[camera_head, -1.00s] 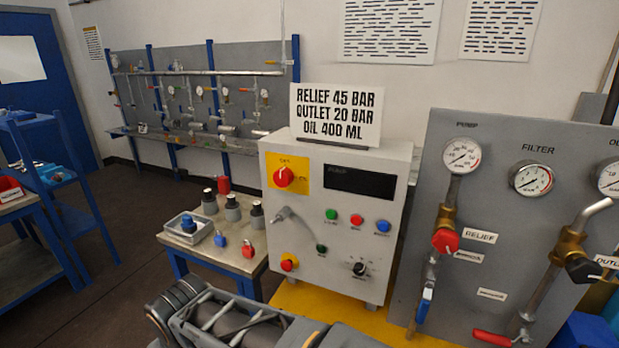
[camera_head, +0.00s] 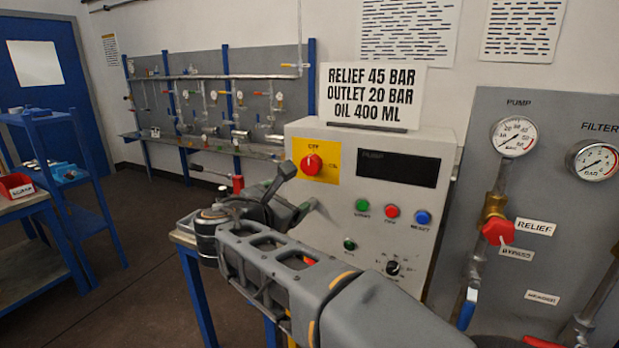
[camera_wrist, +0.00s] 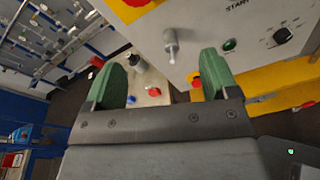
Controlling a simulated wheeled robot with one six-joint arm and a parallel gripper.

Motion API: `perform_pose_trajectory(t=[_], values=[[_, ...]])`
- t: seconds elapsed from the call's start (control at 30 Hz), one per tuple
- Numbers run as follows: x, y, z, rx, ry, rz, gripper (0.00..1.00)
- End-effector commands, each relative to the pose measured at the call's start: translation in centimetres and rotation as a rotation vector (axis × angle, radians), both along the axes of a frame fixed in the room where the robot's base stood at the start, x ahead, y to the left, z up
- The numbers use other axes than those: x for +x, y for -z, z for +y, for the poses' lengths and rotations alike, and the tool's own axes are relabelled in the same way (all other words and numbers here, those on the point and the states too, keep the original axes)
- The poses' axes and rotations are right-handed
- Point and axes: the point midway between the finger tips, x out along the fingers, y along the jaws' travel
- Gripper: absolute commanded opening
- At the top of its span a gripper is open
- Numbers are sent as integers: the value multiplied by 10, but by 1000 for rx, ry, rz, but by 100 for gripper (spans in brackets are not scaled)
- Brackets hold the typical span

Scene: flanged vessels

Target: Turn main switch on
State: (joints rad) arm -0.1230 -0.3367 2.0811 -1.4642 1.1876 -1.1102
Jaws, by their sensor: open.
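The main switch (camera_head: 312,165) is a red rotary knob on a yellow plate at the upper left of the grey control box (camera_head: 372,218). The word OFF shows above it. In the wrist view only the lower part of the red knob (camera_wrist: 137,2) shows at the top edge. My gripper (camera_head: 284,180) is in front of the box, just left of and slightly below the switch, apart from it. In the wrist view my gripper (camera_wrist: 162,80) shows two green fingers spread wide with nothing between them. A grey lever handle (camera_wrist: 170,45) on the box lies ahead of the fingers.
A sign (camera_head: 372,95) stands on the box. A gauge panel (camera_head: 550,230) stands at the right. A red emergency button (camera_wrist: 196,81) shows near the right finger.

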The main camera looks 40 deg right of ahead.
Motion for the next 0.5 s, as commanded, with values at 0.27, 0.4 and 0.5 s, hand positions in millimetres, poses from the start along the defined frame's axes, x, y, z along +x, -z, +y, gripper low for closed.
perform_pose_trajectory(t=[0.27, 0.4, 0.5], values=[[15, -28, -7, -218, -15, 67, 80], [25, -29, -28, -223, -13, 71, 80], [35, -29, -45, -223, -13, 71, 80]])
